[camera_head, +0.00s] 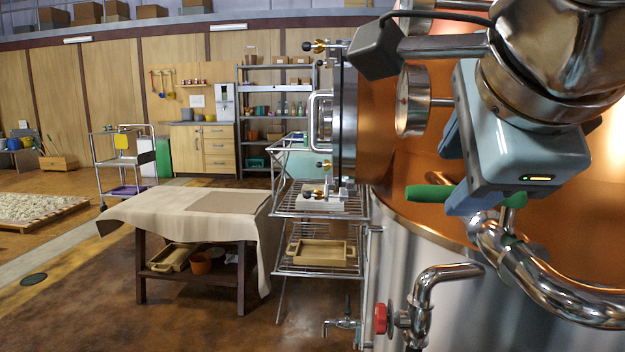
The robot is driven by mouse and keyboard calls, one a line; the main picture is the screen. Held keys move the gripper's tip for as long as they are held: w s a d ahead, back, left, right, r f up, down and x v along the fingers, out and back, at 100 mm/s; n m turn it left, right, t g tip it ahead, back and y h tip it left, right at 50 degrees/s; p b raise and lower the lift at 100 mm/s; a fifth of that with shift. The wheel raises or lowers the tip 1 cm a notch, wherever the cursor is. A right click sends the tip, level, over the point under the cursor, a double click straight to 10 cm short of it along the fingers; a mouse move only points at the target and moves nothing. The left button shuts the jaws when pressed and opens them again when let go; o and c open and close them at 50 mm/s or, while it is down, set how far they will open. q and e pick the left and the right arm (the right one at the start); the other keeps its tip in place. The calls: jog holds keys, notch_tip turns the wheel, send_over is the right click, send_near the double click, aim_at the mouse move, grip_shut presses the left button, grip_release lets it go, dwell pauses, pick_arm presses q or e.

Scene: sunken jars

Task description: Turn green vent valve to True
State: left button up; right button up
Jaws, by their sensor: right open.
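The green vent valve has a green lever handle (428,194) at the right, in front of the copper tank, above a shiny bent pipe (540,285). My right gripper (457,178) comes in from the upper right and is open at the handle. Its lower blue finger crosses in front of the lever and hides its middle. Green shows on both sides of that finger. I cannot tell whether the finger touches the lever. My left gripper is not in view.
The copper tank (410,165) with a pressure gauge (411,100) fills the right side. A red-knobbed tap (380,319) sits below the lever. A wire rack (310,205) and a cloth-covered table (160,212) stand left. Brown floor is open at the lower left.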

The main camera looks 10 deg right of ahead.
aim_at(446, 190)
jog(key=shift+x, duration=2.4)
